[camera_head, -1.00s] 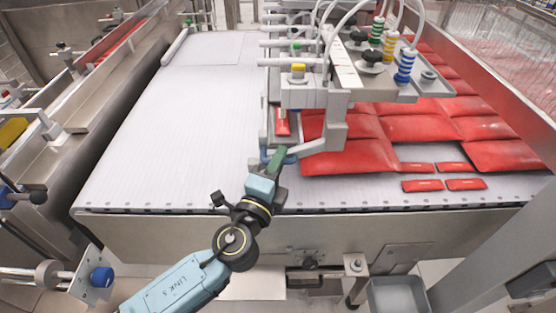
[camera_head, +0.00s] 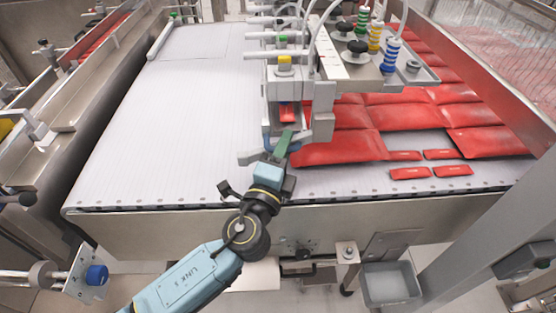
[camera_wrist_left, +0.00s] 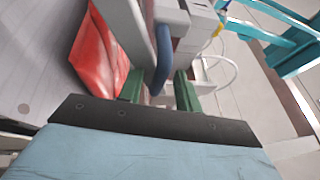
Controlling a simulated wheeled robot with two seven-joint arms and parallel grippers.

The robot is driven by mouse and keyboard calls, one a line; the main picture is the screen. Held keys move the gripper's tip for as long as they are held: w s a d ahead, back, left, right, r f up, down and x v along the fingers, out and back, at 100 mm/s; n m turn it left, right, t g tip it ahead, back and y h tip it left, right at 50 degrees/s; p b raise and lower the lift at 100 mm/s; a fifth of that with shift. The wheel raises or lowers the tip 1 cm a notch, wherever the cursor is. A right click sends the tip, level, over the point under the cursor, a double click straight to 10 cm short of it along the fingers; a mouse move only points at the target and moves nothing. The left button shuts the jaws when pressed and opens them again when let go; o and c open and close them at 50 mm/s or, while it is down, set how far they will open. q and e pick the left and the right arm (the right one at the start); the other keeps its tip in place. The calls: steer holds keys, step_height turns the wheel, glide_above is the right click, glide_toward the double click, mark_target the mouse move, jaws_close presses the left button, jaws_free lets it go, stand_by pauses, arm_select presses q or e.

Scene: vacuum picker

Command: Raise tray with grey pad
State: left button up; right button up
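A small grey tray (camera_head: 364,290) shows at the lower right in the head view, below the conveyor's front edge. Its inside is grey; I cannot make out a separate pad. My left gripper (camera_head: 284,143) is at the front end of the vacuum picker (camera_head: 287,82), well up and left of that tray. In the left wrist view, the green fingers (camera_wrist_left: 158,90) stand apart, with a curved blue handle (camera_wrist_left: 163,62) reaching between them. The gap beside the handle shows no firm grip. My right gripper is not in view.
Red packs (camera_head: 335,150) cover the conveyor's right side, one hanging close beside the fingers in the wrist view. Small red packets (camera_head: 410,173) lie near the front edge. The white belt (camera_head: 160,120) at the left is bare. Metal rails border the conveyor.

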arm_select(q)
steer(key=b+v, duration=0.2)
steer(key=v, duration=1.1)
